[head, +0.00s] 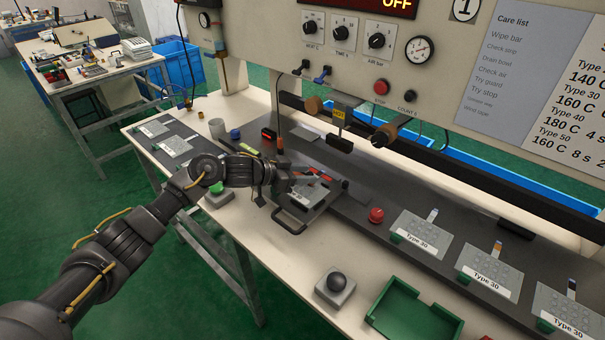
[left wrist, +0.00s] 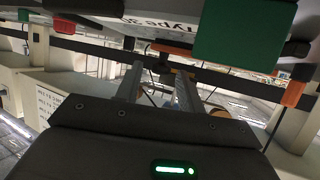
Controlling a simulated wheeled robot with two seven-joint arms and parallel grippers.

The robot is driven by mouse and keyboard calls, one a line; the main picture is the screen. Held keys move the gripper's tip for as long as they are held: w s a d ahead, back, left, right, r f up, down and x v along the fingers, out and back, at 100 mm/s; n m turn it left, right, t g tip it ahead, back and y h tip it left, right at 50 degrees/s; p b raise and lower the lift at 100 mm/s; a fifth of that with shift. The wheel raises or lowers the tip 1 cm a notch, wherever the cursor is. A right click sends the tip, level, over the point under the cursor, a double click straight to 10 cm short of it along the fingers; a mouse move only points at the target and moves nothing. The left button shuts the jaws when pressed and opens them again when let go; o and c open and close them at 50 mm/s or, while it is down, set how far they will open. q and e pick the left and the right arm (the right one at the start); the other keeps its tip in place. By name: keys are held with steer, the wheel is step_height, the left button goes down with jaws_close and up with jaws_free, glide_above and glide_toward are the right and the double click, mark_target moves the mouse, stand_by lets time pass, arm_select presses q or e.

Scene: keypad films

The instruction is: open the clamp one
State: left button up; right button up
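The fixture (head: 293,221), a dark frame with a handle-like loop at its front, sits under the press on the bench's dark strip. A grey keypad film (head: 312,195) lies on it. Red clamp parts (head: 327,172) show just right of my left gripper (head: 291,181), which hangs over the fixture's left part. I cannot tell which clamp is one, nor whether the gripper touches it. In the left wrist view the two fingers (left wrist: 157,88) stand apart, with nothing clearly held between them. A green block (left wrist: 231,36) shows close beyond them. My right gripper is not in view.
The press head (head: 340,118) hangs above the fixture. A red button (head: 376,215) stands right of it, then several Type 30 films (head: 421,233) in a row.

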arm_select(q)
jaws_close()
steer(key=shift+w+a+r+n+h+p, duration=0.15)
steer(key=shift+r+n+h+p, duration=0.15)
steer(key=shift+r+p, duration=0.35)
steer(key=shift+w+a+r+n+g+h+p, duration=0.2)
steer(key=shift+a+r+n+g+h+p, duration=0.1)
steer(key=shift+r+n+h+p, duration=0.15)
steer(key=shift+w+a+r+n+h, duration=0.35)
steer(key=shift+a+r+n+h, duration=0.2)
steer(key=shift+r+n, duration=0.2)
steer(key=shift+w+a+r+n+h, duration=0.5)
steer(key=shift+a+r+n+h, duration=0.15)
steer(key=shift+n, duration=0.25)
